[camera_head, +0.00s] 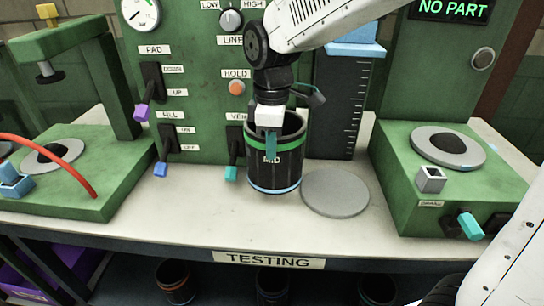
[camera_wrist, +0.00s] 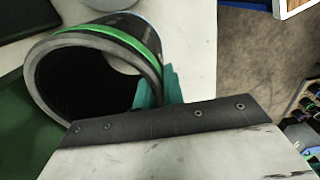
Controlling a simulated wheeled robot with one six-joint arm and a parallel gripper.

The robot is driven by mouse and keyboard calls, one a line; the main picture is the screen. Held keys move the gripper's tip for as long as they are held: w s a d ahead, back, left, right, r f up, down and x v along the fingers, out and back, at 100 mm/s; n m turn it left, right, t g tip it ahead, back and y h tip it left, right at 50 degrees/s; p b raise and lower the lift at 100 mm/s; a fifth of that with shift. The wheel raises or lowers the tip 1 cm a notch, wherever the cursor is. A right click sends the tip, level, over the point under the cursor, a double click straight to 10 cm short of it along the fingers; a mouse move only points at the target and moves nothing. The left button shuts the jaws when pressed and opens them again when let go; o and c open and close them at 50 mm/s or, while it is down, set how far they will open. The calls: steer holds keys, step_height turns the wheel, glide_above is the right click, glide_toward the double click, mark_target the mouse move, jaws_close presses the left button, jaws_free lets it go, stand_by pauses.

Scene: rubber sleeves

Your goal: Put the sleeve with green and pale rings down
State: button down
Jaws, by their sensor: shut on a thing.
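The sleeve (camera_head: 273,178) is a dark open cylinder with a green ring near its top and a pale blue ring near its bottom. It is upright over the bench, left of a grey round plate. I cannot tell whether its base touches the bench top. My gripper (camera_head: 271,145) is shut on the sleeve's near wall, with a teal finger outside it. In the wrist view the sleeve's open mouth and green ring (camera_wrist: 118,35) show, with my teal fingers (camera_wrist: 160,90) at its rim.
The grey round plate (camera_head: 335,194) lies on the pale bench (camera_head: 225,205). A green panel (camera_head: 200,60) with levers stands behind. Green fixtures stand left (camera_head: 75,190) and right (camera_head: 400,185). The bench front left of the sleeve is clear. Other dark sleeves (camera_head: 175,283) sit below.

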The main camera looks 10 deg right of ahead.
steer(key=shift+f, duration=1.8)
steer(key=c, duration=1.5)
jaws_free()
step_height(320, 180, up, 12)
steer(key=shift+s+r, duration=0.1)
steer(key=shift+r, duration=0.1)
steer(key=s+d+m, duration=0.6)
steer(key=s+d, duration=0.3)
steer(key=s, duration=0.2)
steer(key=shift+d+f+m+t, duration=0.25)
steer(key=shift+m+t, duration=0.15)
steer(key=shift+o, duration=0.3)
steer(key=s+d+f+m, duration=0.2)
steer(key=s+m, duration=0.1)
steer(key=s, duration=0.2)
steer(key=s+d+f+m, duration=0.2)
steer(key=s+f+m, duration=0.1)
steer(key=s+m, duration=0.1)
steer(key=shift+s+d+t, duration=0.3)
steer(key=shift+s+d, duration=0.1)
steer(key=shift+s, duration=0.4)
steer(key=shift+s+d+f, duration=0.1)
steer(key=shift+f, duration=0.05)
